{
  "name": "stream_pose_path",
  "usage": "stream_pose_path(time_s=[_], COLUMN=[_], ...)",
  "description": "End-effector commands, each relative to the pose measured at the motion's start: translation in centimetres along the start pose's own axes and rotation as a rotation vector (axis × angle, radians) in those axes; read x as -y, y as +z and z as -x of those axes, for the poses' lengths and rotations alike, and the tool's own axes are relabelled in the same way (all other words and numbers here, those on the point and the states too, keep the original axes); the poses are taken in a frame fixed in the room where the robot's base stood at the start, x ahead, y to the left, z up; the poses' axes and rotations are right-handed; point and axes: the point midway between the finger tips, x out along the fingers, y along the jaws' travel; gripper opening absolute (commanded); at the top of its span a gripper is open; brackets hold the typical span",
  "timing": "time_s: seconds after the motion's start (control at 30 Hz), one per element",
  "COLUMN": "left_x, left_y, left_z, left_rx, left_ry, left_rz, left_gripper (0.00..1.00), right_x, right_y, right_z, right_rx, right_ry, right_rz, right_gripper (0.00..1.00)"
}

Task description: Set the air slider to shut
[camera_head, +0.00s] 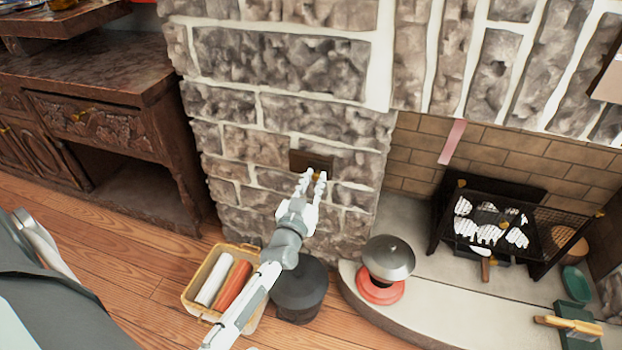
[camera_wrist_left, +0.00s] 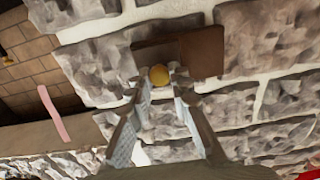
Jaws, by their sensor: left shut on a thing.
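The air slider (camera_head: 309,161) is a small dark brown plate set in the stone chimney wall. In the left wrist view its brown plate (camera_wrist_left: 203,52) lies beside a darker strip (camera_wrist_left: 155,53). A round brass knob (camera_wrist_left: 159,75) is at its edge. My left gripper (camera_head: 314,176) reaches up to the wall and is shut on the knob; in the left wrist view its fingertips (camera_wrist_left: 160,84) are on either side of it. The fingers hide part of the knob in the head view. My right gripper is not in view.
A dark carved cabinet (camera_head: 110,95) stands to the left. Below my left arm are a basket (camera_head: 191,297) with rolls and a dark round pot (camera_head: 300,290). On the hearth are a grey-lidded red pot (camera_head: 388,260) and a black grate (camera_head: 500,225). A pink strip (camera_head: 452,141) hangs by the firebox.

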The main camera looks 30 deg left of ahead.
Motion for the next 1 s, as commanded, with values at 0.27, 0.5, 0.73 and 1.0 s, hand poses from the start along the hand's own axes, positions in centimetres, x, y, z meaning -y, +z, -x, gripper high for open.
stream_pose_path(time_s=[0.27, 0.5, 0.73, 1.0], left_x=[-0.6, -0.4, -0.3, -0.4], left_y=[0.1, 0.0, 0.1, 0.2], left_z=[0.1, 0.0, 1.9, 7.7], left_rx=[0.003, 0.002, 0.004, 0.005], left_ry=[0.009, 0.006, 0.005, 0.006], left_rz=[0.003, 0.002, 0.002, 0.002], left_gripper=[0.4, 0.4, 0.4, 0.4], right_x=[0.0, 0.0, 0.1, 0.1], right_y=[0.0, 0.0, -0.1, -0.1], right_z=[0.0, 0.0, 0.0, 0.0], right_rx=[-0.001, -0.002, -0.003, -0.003], right_ry=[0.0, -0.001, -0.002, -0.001], right_rz=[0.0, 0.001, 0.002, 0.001], right_gripper=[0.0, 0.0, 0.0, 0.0])
